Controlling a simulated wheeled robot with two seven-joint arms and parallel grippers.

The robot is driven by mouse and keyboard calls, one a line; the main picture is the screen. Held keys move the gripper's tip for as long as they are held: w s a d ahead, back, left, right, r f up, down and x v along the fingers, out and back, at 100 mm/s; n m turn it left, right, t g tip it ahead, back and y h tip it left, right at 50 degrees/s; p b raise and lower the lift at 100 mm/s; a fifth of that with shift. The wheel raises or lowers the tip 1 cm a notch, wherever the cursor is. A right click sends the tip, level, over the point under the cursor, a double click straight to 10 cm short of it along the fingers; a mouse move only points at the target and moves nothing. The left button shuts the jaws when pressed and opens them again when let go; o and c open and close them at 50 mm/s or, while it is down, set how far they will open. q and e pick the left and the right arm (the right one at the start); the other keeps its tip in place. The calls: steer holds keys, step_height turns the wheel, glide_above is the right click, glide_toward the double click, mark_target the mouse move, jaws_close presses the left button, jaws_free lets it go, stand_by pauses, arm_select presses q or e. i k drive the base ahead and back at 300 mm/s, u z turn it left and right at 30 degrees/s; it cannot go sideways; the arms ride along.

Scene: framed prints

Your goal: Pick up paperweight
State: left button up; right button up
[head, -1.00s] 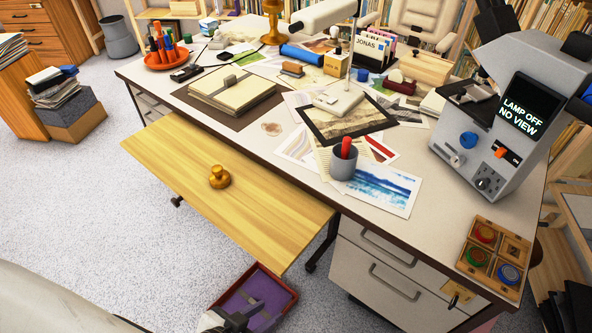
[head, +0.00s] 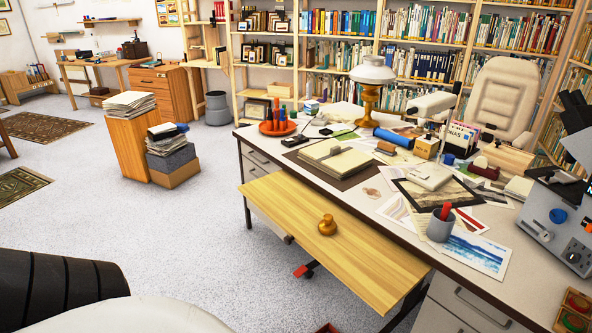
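A small round brass-coloured weight with a knob on top (head: 327,225) looks like the paperweight. It stands upright on the bare wooden pull-out board (head: 290,215) at the front of the desk, with nothing touching it. Neither of my grippers shows in the head view. A dark ribbed part and a pale rounded part fill the lower left corner, well apart from the weight.
The white desk (head: 385,232) behind the board carries a folder stack (head: 335,158), a grey cup (head: 440,225), prints and a brass lamp (head: 369,95). A chair (head: 507,95) stands behind. Open carpet (head: 200,240) lies left of the board.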

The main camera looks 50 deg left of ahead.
mark_target(327, 227)
steer(key=z, duration=0.05)
steer(key=k, duration=0.2)
steer(key=u, duration=1.4)
